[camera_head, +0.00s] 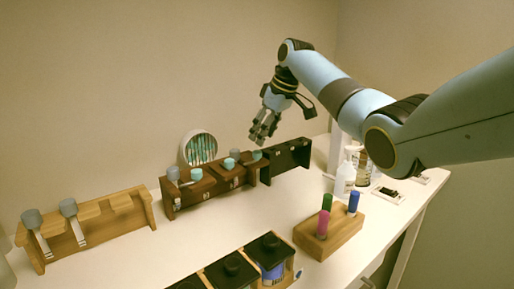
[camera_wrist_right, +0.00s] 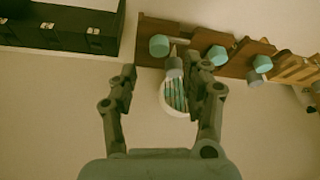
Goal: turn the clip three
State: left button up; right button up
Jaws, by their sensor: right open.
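No part is clearly marked as clip three. Small pale fittings show on the brown rack (camera_head: 215,193) and on the dark rack (camera_head: 291,154); they may be clips, but are too small to tell. The brown rack holds a grey-capped bottle (camera_head: 173,174) and several teal-capped bottles (camera_head: 195,175). My right gripper (camera_head: 264,132) is open and empty, pointing down above the back of the racks. In the right wrist view its fingers (camera_wrist_right: 168,76) frame a grey cap and the round white holder (camera_wrist_right: 172,108), apparently without touching. My left gripper is out of view.
A light wooden rack (camera_head: 88,232) with two grey-capped bottles (camera_head: 69,208) stands at left. Dark-lidded jars (camera_head: 269,247) stand in front. White pump bottle (camera_head: 345,178) is at right. The table between is clear.

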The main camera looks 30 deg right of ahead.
aim_at(257, 151)
jog(key=x, duration=0.3)
jog(key=shift+w+a+f, duration=0.1)
jog(key=shift+w+f, duration=0.1)
jog(key=shift+f, duration=0.05)
jog(key=shift+x, duration=1.25)
jog(key=shift+s, duration=0.1)
jog(key=c, duration=0.4)
grip_shut()
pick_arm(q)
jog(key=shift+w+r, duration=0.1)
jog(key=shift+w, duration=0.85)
